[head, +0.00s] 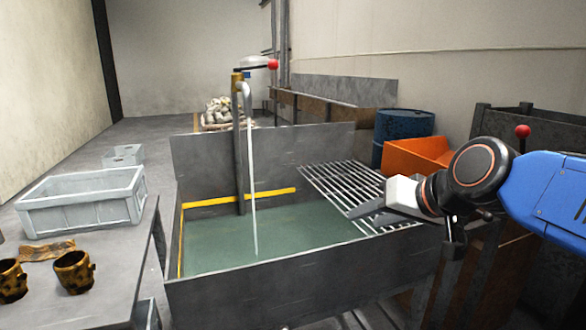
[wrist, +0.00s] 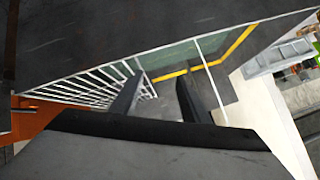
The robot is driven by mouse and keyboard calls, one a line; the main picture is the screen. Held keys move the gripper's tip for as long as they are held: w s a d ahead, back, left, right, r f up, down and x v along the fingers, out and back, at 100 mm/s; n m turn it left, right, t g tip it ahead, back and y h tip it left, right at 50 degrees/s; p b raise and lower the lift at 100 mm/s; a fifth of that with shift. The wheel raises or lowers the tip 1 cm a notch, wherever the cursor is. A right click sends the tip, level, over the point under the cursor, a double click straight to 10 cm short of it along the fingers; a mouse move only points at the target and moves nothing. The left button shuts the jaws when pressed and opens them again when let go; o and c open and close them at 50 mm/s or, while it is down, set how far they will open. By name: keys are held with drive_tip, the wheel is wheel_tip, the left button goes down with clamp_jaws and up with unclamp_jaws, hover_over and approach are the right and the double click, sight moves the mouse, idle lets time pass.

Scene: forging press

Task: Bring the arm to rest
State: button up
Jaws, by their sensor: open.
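My gripper (head: 368,212) is at the right of the head view, over the right part of a grey quench tank (head: 290,283). Its fingers point left, above or beside a metal bar rack (head: 345,185) on the tank. In the wrist view my gripper (wrist: 158,95) shows two dark fingers spread apart with nothing between them. The rack (wrist: 90,88) and the yellow stripe (wrist: 205,64) inside the tank show past the fingers. My blue and black arm reaches in from the right edge of the head view.
A tap pipe (head: 250,150) with a red-knobbed lever stands in the tank. An orange bin (head: 415,156) and blue drum (head: 405,122) are behind the gripper. A grey crate (head: 85,200) and two brown metal cups (head: 74,271) sit on the left table (head: 110,292).

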drive_tip(key=s+d+f+g+h, duration=0.2)
drive_tip(key=s+d+f, duration=0.4)
drive_tip(key=f, duration=0.3)
drive_tip(key=s+d+f+g+h, duration=0.2)
drive_tip(key=s+d+f, duration=0.4)
drive_tip(key=s+f, duration=0.3)
drive_tip(key=shift+s+d+h, duration=0.25)
drive_tip(key=shift+d+h, duration=0.15)
drive_tip(key=shift+h, duration=0.1)
drive_tip(key=shift+r, duration=0.1)
idle(5.6)
